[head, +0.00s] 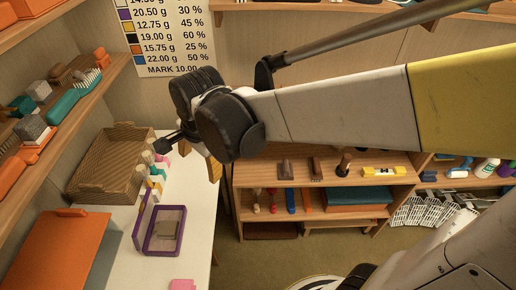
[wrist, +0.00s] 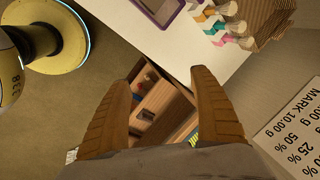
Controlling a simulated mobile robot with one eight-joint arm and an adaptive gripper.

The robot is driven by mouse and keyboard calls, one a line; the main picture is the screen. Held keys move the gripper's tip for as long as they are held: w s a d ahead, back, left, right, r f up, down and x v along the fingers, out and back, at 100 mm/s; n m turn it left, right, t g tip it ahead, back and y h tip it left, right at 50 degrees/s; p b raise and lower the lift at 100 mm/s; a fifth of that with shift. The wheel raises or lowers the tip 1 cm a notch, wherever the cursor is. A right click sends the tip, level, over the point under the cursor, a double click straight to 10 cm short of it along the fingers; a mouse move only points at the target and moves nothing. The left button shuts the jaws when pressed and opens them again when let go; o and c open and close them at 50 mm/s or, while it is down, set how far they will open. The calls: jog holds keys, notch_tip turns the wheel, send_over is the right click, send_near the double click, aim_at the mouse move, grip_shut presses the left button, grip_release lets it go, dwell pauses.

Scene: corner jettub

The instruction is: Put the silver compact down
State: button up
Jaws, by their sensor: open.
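A small grey-silver flat item (head: 167,230), which looks like the silver compact, lies inside an open purple case (head: 151,247) on the white table. The case's lid stands up at its left side. A corner of the purple case also shows at the top of the wrist view (wrist: 149,14). My gripper (wrist: 163,85) is open, with nothing between its tan fingers. In the head view my gripper (head: 213,169) is mostly hidden behind my wrist, by the table's right edge and apart from the case.
The white table (head: 125,268) also bears a brown wooden tray (head: 105,170), several small coloured-banded pieces (head: 157,177) and an orange board (head: 58,245). A wooden shelf unit (head: 330,180) stands to the right. A loaded wall shelf (head: 75,110) runs along the left.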

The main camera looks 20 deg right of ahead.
jog(key=s+d+r+n+t+h, duration=0.1)
jog(key=s+d+r+n+t, duration=0.3)
jog(key=s+d+n, duration=0.6)
jog(key=d+n, duration=0.2)
jog(key=d, duration=0.1)
jog(key=shift+d+r, duration=0.2)
jog(key=shift+d, duration=0.15)
